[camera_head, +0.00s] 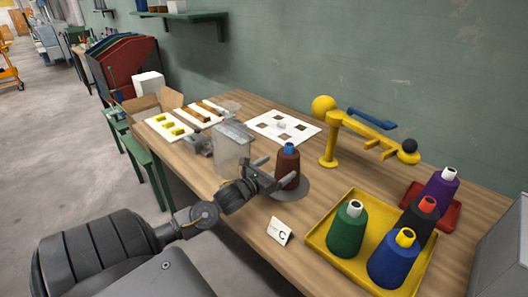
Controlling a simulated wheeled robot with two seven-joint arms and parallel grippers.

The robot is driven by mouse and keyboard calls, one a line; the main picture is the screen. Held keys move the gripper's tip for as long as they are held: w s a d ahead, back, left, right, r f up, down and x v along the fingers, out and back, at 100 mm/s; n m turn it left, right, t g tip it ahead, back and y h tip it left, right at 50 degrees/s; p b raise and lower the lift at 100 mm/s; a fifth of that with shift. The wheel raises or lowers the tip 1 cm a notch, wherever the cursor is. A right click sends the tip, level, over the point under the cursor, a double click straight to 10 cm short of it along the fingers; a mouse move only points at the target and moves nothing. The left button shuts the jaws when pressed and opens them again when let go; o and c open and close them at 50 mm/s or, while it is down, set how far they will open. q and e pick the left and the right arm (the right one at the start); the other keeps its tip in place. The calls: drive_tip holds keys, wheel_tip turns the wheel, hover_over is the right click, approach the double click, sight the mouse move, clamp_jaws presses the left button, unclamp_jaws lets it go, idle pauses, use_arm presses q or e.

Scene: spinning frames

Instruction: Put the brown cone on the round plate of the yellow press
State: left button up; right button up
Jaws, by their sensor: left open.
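The brown cone (287,170) with a blue tip stands upright on or just over a grey round plate (302,190) on the table. The yellow press (328,147) has its post behind and right of the cone, with a yellow ball at the top and an arm reaching right. My left gripper (281,173) is open, with its fingers at the cone's lower body. I cannot tell whether they touch it. The cone hides part of the plate. My right gripper is not in view.
A yellow tray (322,230) holds green, blue and black cones at the front right. A purple cone (440,188) stands on a red tray behind them. A clear container (231,150) is left of the brown cone. A card marked C (280,231) stands near the front edge.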

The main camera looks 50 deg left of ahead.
use_arm(q)
drive_tip(key=s, duration=0.7)
drive_tip(key=shift+s+b, duration=0.2)
drive_tip(key=shift+b, duration=0.25)
drive_tip(key=shift+d, duration=0.2)
